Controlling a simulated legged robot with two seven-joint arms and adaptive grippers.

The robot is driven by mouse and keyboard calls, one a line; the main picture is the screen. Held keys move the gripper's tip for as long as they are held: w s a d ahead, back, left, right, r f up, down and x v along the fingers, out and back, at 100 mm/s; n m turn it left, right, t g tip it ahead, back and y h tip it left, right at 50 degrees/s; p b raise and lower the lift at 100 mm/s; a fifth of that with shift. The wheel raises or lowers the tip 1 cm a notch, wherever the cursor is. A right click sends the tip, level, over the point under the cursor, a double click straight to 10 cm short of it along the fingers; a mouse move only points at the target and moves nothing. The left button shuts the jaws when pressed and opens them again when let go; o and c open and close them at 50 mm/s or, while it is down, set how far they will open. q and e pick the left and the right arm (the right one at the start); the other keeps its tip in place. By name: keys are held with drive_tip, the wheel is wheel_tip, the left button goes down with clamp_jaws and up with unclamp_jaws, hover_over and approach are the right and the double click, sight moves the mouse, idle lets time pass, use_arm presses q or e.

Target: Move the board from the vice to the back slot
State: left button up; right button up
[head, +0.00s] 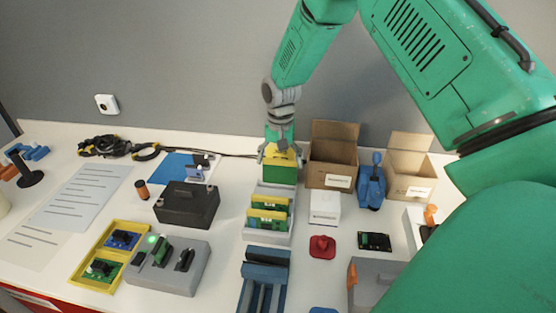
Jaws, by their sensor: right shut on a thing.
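My right gripper (278,148) points down at the back end of the rack and is shut on a green board with a yellow top edge (281,173). The board is upright over the back slot of the light grey rack (266,238). I cannot tell whether its lower edge is inside the slot. Two similar green and yellow boards (267,218) stand in the rack in front of it. The blue vice (266,256) is in front of the rack, and no board shows in its jaws. My left gripper is not in view.
Open cartons (331,172) and a white box (324,207) stand right of the rack, near a blue tool (371,188) and a red object (322,246). A black case (187,205) and a grey fixture with a green light (168,266) are left. The wall is close behind.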

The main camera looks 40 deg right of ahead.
drive_tip(key=shift+r, duration=0.1)
drive_tip(key=r+p, duration=0.2)
drive_tip(key=r, duration=0.1)
drive_tip(key=shift+a+p, duration=0.35)
drive_tip(key=shift+p, duration=0.05)
drive_tip(key=shift+d+f, duration=0.15)
drive_tip(key=shift+d, duration=0.1)
drive_tip(key=shift+a, duration=0.2)
